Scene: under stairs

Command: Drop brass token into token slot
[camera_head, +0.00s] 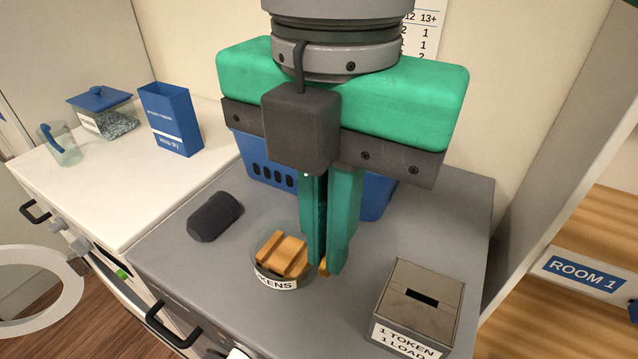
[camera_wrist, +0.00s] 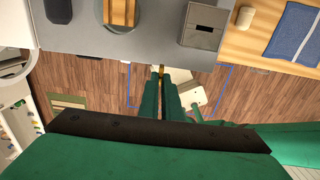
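My gripper (camera_head: 325,262) has its green fingers close together just right of the round token dish (camera_head: 277,287), above the grey machine top. A small piece of a brass token (camera_head: 324,269) shows between the fingertips, and the fingers hide the rest. In the wrist view the fingertips (camera_wrist: 162,72) also have a small yellow bit between them. The dish is labelled "TOKENS" and holds several brass pieces. The token box (camera_head: 418,306), brown with a dark slot (camera_head: 423,297) in its top, stands to the right of my gripper. It also shows in the wrist view (camera_wrist: 204,28).
A blue basket (camera_head: 374,196) stands behind my gripper. A dark rounded object (camera_head: 215,217) lies left of the dish. A blue carton (camera_head: 171,120), a clear tub (camera_head: 107,119) and a cup (camera_head: 62,146) stand on the white machine. Bare grey top lies between dish and box.

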